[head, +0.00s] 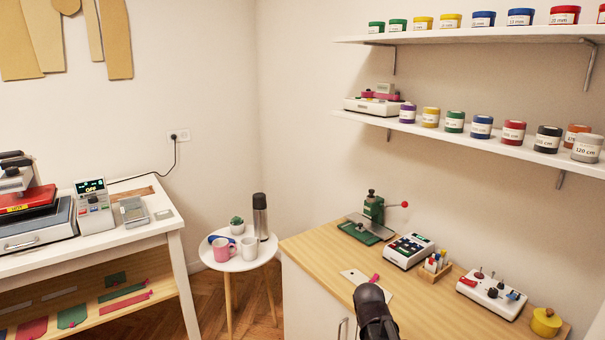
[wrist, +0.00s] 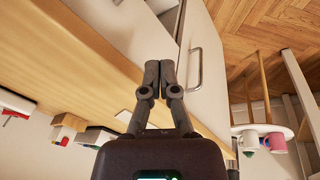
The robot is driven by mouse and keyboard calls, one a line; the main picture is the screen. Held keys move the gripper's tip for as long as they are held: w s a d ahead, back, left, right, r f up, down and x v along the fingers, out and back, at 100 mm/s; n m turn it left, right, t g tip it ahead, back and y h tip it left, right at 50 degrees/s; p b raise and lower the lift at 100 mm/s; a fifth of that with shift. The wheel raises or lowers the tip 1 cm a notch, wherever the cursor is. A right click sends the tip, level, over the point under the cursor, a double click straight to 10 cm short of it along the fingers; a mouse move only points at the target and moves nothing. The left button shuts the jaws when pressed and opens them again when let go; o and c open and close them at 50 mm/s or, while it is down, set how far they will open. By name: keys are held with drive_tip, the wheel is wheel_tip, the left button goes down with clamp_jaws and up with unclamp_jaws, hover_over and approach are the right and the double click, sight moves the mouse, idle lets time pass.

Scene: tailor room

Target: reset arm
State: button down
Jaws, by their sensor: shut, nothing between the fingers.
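My gripper (wrist: 160,68) shows in the wrist view with its two dark fingers together and nothing between them. The wrist view is turned on its side, and the fingers appear in front of the white cabinet front and the wooden counter's edge. In the head view my arm (head: 374,312) rises at the bottom, right of centre, in front of the wooden counter (head: 455,318). The gripper's fingertips cannot be made out in the head view.
The counter holds a green press (head: 372,213), a keypad box (head: 408,250), a pen holder (head: 435,264), a white control box (head: 491,293) and a yellow pot (head: 546,321). A round table (head: 225,264) with mugs stands left of it. Shelves of jars hang above the counter.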

drive_tip(key=s+a+f+g+y+b, duration=0.2)
drive_tip(key=s+f+b, duration=0.6)
drive_tip(key=f+b, duration=0.25)
wheel_tip(320, 180, up, 20)
drive_tip(key=p, duration=2)
drive_tip(key=shift+f, duration=0.2)
drive_tip(key=shift+s, duration=0.1)
idle(1.5)
